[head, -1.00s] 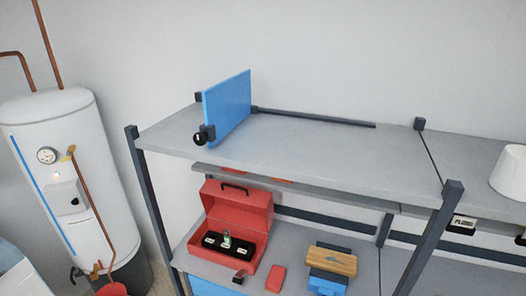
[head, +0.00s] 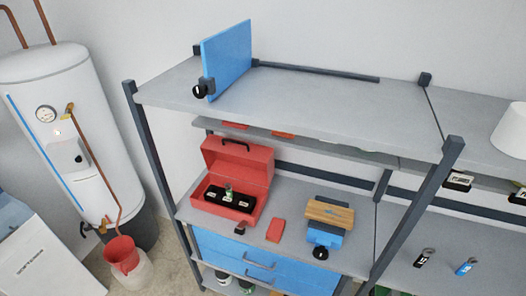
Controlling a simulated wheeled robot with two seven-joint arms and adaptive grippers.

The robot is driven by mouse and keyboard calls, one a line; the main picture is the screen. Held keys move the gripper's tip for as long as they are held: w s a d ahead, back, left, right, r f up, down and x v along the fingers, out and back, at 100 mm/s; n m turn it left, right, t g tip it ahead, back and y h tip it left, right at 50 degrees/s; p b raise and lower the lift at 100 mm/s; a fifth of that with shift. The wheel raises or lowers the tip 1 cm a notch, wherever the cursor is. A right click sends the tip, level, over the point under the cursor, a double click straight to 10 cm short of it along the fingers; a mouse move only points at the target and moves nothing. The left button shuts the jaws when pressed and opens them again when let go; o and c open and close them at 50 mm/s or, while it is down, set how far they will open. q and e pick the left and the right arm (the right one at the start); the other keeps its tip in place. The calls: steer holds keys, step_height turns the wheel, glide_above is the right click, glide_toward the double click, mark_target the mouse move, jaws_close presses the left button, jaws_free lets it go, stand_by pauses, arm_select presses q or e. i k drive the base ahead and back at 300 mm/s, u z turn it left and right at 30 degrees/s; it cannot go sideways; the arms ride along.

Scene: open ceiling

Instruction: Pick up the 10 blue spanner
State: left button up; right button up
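A small blue tag-like item with white marking (head: 466,267), possibly the blue spanner, lies on the lower right shelf; its number is too small to read. A dark item with a white mark (head: 424,258) lies to its left. Two more dark labelled items, one of them (head: 458,181), show on the level above. Neither of my grippers shows in the head view.
A metal shelf unit (head: 300,115) stands ahead, with a blue panel (head: 228,62) on top. An open red toolbox (head: 238,165) and a wooden-topped blue item (head: 330,213) sit on its middle shelf. A white water heater (head: 70,130) and red bucket (head: 122,254) stand left.

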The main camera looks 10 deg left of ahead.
mark_target(465, 268)
steer(key=z, duration=3.3)
steer(key=i, duration=2.1)
steer(key=u, duration=2.7)
